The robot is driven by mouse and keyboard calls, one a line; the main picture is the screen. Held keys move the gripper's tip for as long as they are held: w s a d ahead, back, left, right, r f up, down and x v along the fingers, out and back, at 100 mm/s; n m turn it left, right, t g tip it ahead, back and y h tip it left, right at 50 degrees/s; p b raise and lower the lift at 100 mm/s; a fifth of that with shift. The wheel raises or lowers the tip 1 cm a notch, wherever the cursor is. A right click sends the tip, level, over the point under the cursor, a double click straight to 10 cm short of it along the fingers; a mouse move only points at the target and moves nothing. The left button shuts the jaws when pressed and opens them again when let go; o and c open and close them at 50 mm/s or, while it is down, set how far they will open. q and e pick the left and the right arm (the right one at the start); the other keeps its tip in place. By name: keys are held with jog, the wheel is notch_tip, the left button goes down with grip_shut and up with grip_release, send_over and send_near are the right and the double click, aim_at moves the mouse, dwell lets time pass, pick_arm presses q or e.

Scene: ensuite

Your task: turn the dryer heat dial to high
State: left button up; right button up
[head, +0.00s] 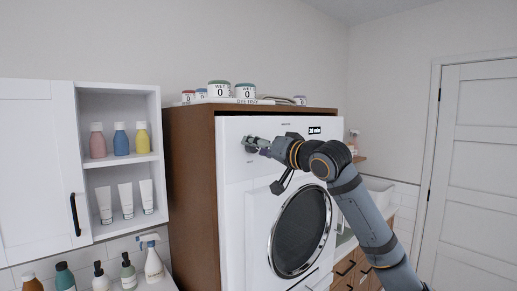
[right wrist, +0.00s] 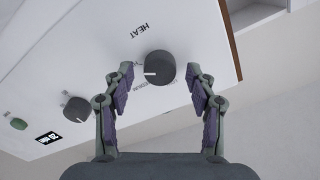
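The white dryer (head: 232,205) stands in a brown wooden surround. Its dark round heat dial (right wrist: 159,66) is under the upside-down word HEAT in the right wrist view. The dial's white pointer mark points left in that view. A label below the dial is partly hidden and seems to end in "DIUM". My right gripper (right wrist: 160,76) is open, one finger on each side of the dial, with a visible gap on both sides. In the head view the right gripper (head: 255,147) is at the panel's upper left and covers most of the dial. My left gripper is not in view.
A second dark dial (right wrist: 77,110), a green button (right wrist: 18,124) and a small display (right wrist: 48,138) share the panel. The round dryer door (head: 300,232) is below. Jars (head: 219,89) stand on top. An open shelf cabinet (head: 118,168) with bottles is at left.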

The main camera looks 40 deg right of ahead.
notch_tip(320, 180, up, 10)
dwell(0.6)
jog(key=shift+f, duration=0.1)
dwell(0.3)
